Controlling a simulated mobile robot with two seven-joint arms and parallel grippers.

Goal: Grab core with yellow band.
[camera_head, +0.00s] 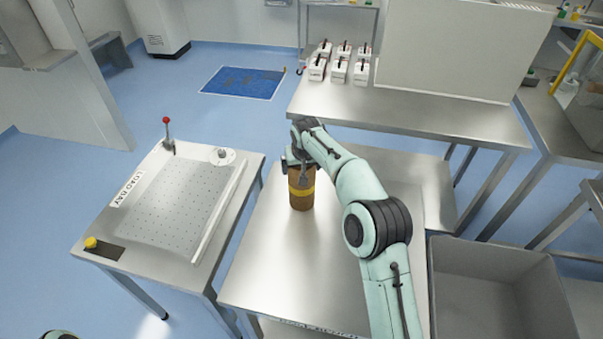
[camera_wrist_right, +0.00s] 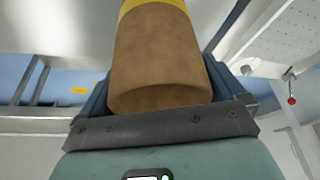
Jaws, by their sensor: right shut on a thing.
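The core with the yellow band (camera_head: 302,197) is a brown upright cylinder on the steel table (camera_head: 270,265) in the head view. My right gripper (camera_head: 300,168) is at its top end and shut on it. In the right wrist view the brown core (camera_wrist_right: 160,62) fills the middle between the dark fingers, with its yellow band at the top edge. The fingers (camera_wrist_right: 160,105) are partly hidden behind it. I cannot tell whether the core's base touches the table. My left gripper is not in view; only a small piece of arm shows at the bottom left.
A perforated station labelled as a bay (camera_head: 180,205) stands left, with a red-knobbed lever (camera_head: 167,135) and a yellow button (camera_head: 91,242). A grey bin (camera_head: 500,290) is at the right. Several white boxes (camera_head: 338,70) stand on the back table (camera_head: 420,108). The front of the steel table is clear.

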